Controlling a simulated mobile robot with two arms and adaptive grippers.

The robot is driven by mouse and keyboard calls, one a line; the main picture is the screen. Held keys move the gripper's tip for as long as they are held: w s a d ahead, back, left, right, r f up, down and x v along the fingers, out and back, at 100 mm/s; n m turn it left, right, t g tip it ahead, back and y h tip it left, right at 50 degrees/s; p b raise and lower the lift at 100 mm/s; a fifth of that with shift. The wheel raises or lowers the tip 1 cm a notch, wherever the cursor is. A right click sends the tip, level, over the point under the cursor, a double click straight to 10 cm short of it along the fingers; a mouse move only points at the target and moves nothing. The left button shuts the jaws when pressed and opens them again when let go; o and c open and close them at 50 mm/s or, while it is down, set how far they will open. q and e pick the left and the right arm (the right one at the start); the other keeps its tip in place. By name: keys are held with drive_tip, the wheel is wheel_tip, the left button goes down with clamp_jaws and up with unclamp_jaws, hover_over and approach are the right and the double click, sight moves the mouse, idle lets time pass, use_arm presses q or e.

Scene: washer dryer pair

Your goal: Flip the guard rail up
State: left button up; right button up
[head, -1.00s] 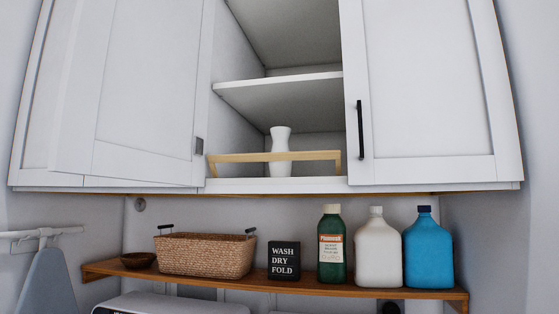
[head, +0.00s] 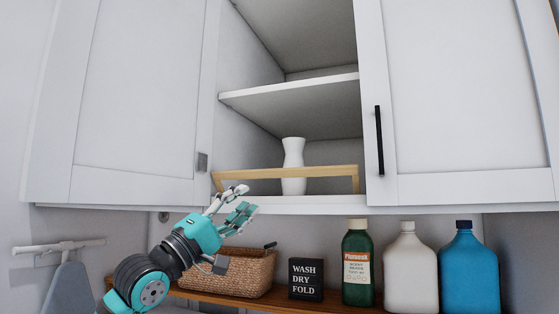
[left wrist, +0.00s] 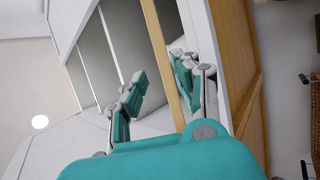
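The guard rail (head: 290,172) is a light wooden bar with short end arms. It runs across the front of the open cabinet's bottom shelf, in front of a white vase (head: 293,160). My left gripper (head: 243,201), teal and grey, is just below and in front of the rail's left end, at the shelf's front edge. Its fingers are apart and empty. In the left wrist view the rail (left wrist: 158,35) appears between the two spread fingers (left wrist: 158,68); I cannot tell whether they touch it. My right gripper is not in view.
Below, a wooden shelf (head: 200,298) holds a wicker basket (head: 240,272), a black sign (head: 305,279) and several bottles, including a green one (head: 357,265).

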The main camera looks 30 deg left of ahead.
sight(277, 174)
use_arm(q)
drive_tip(key=p+x, duration=0.6)
drive_tip(key=x, duration=0.4)
drive_tip(key=shift+w+d+r, duration=0.1)
drive_tip(key=shift+w+r, duration=0.1)
drive_tip(key=shift+r, duration=0.15)
drive_tip(key=shift+w+d+r, duration=0.15)
drive_tip(key=shift+w+r, duration=0.1)
drive_tip(key=shift+w, duration=0.25)
drive_tip(key=shift+w+p, duration=0.15)
drive_tip(key=shift+p, duration=0.15)
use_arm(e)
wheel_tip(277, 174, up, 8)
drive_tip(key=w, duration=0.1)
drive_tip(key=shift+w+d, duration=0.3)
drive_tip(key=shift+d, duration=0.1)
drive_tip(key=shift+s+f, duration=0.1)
use_arm(q)
clamp_jaws()
